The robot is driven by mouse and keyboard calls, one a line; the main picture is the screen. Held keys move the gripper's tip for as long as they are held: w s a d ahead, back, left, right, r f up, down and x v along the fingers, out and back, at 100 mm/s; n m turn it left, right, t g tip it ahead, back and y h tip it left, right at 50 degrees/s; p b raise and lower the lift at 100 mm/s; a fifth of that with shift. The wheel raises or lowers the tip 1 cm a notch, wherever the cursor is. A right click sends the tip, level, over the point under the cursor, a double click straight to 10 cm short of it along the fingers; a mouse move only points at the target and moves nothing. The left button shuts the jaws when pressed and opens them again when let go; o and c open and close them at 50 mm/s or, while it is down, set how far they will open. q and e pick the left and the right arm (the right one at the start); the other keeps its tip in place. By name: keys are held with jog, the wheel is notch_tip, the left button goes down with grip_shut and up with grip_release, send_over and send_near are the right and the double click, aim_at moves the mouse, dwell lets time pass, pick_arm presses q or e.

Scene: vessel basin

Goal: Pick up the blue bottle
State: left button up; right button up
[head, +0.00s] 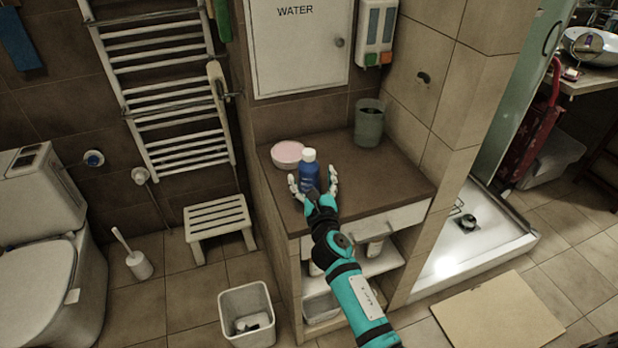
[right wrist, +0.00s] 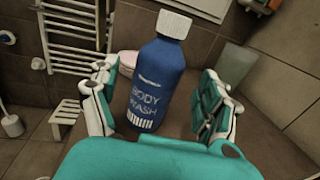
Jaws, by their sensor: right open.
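The blue bottle (head: 309,172) has a white cap and stands upright on the brown counter (head: 400,184). In the right wrist view the bottle (right wrist: 158,88) shows the words "BODY WASH". My right gripper (head: 314,187) is open, with one finger on each side of the bottle. In the right wrist view the fingers (right wrist: 160,105) show a gap to the bottle on both sides. The bottle's base is partly hidden behind my gripper. My left gripper is in neither view.
A pink-topped round bowl (head: 287,155) sits just behind and left of the bottle. A grey-green cup (head: 369,123) stands at the back right of the counter. A white cabinet marked "WATER" (head: 298,40) hangs above. The counter's right part is clear.

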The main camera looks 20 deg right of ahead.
aim_at(311, 178)
jog(key=w, duration=0.3)
jog(key=shift+w+d+f, duration=0.15)
jog(key=shift+w, duration=0.15)
jog(key=shift+s, duration=0.1)
jog(key=c, duration=1.4)
jog(key=shift+c, duration=0.2)
